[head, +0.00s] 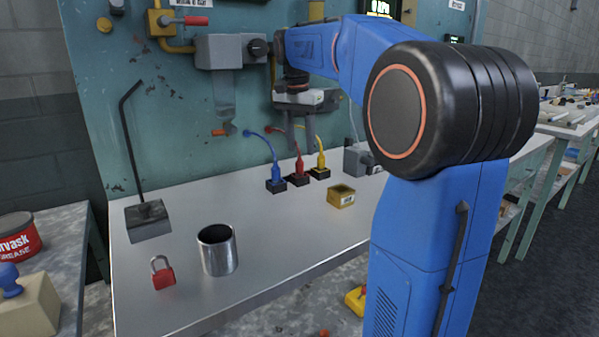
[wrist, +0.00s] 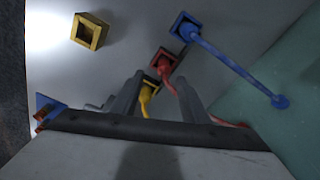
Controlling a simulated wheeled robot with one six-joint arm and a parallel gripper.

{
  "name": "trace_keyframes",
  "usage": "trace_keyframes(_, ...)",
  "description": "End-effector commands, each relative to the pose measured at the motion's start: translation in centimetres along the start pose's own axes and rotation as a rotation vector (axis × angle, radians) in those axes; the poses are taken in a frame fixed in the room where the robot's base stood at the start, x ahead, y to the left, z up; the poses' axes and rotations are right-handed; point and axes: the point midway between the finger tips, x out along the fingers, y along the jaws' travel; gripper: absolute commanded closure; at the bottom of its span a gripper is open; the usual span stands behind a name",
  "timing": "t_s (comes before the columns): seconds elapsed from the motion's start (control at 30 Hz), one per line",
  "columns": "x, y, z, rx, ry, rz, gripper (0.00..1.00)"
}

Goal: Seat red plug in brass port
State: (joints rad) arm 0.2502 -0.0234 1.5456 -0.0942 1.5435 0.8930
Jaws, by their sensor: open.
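The red plug (head: 299,167) stands upright in a dark square base on the bench, between the blue and yellow plugs. In the wrist view the red plug (wrist: 164,64) lies just beyond my fingertips, with its red cable passing behind the right finger. My gripper (head: 302,143) is open and empty, pointing down above the plugs. Its two fingers (wrist: 160,83) also show in the wrist view. The brass port (head: 341,197) is a small square block with an open top, on the bench right of the plugs. It also shows at upper left in the wrist view (wrist: 78,32).
The blue plug (head: 276,180) and yellow plug (head: 320,167) stand close on either side, with cables arching toward the wall panel. A grey box (head: 357,160) is behind the port. A metal cup (head: 217,252) and red padlock (head: 162,274) stand at the front left.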

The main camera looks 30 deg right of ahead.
Motion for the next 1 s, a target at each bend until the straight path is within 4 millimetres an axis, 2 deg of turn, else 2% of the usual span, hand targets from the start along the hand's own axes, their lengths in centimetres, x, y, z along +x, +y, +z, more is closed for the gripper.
trace_keyframes(0.17, 1.4, -0.3, 0.1, -0.001, -0.002, 0.002, 0.59)
trace_keyframes(0.43, 4.7, -0.7, 0.1, 0.0, -0.001, 0.001, 0.59)
trace_keyframes(0.77, 5.3, -0.8, 0.0, 0.0, 0.0, 0.0, 0.59)
trace_keyframes(0.93, 5.3, -0.8, 0.0, 0.0, 0.0, 0.0, 0.97)
trace_keyframes(1.0, 5.3, -0.8, 0.0, 0.0, 0.0, 0.0, 1.0)
